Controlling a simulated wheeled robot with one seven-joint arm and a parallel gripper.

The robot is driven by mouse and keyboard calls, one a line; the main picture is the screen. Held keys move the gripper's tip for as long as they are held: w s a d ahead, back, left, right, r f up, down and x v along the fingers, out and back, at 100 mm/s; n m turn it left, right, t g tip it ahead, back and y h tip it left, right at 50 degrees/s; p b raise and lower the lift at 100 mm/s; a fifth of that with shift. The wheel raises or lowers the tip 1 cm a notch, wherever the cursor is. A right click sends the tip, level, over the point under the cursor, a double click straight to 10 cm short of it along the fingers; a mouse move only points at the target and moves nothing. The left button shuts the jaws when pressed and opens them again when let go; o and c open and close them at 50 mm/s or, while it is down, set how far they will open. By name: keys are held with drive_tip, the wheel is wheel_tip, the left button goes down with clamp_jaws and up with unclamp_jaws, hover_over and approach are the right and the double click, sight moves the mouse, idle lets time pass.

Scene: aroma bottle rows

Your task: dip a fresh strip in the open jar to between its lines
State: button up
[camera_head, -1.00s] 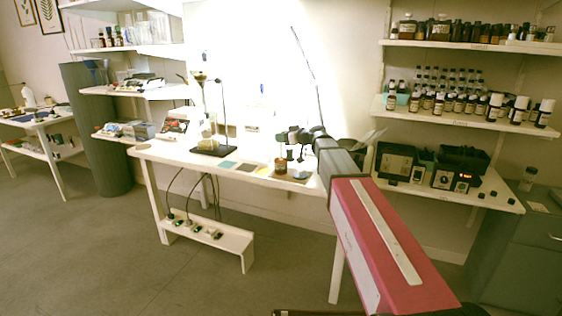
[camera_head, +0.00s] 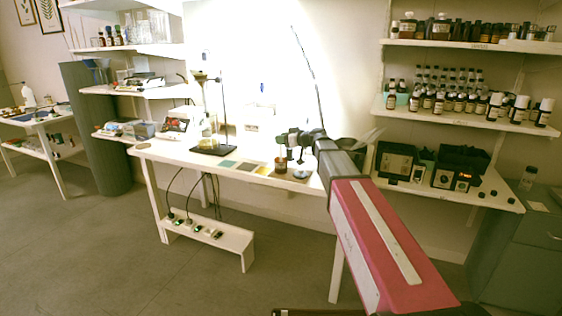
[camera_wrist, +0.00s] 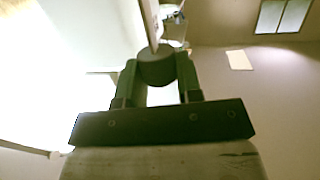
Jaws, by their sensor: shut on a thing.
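My gripper (camera_head: 288,140) hangs over the right part of the white bench (camera_head: 180,157). In the wrist view its two fingers (camera_wrist: 157,70) are closed on a dark, round grip piece (camera_wrist: 156,69). A pale, narrow strip (camera_wrist: 150,22) extends from that piece, away from the gripper. The strip is too small to make out in the head view, and its lines cannot be read. A small brown jar (camera_head: 281,165) stands on the bench just below my gripper. I cannot tell whether the strip is inside it or apart from it.
Flat coloured squares (camera_head: 247,166) lie left of the jar. A stand with glassware (camera_head: 212,148) rises further left. A grey rounded object (camera_head: 301,174) sits right of the jar. Shelves with several bottles (camera_head: 470,105) are at the right.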

drive_tip(key=shift+f, duration=0.85)
idle(1.0)
drive_tip(key=shift+r, duration=0.15)
idle(0.6)
drive_tip(key=shift+r, duration=2.8)
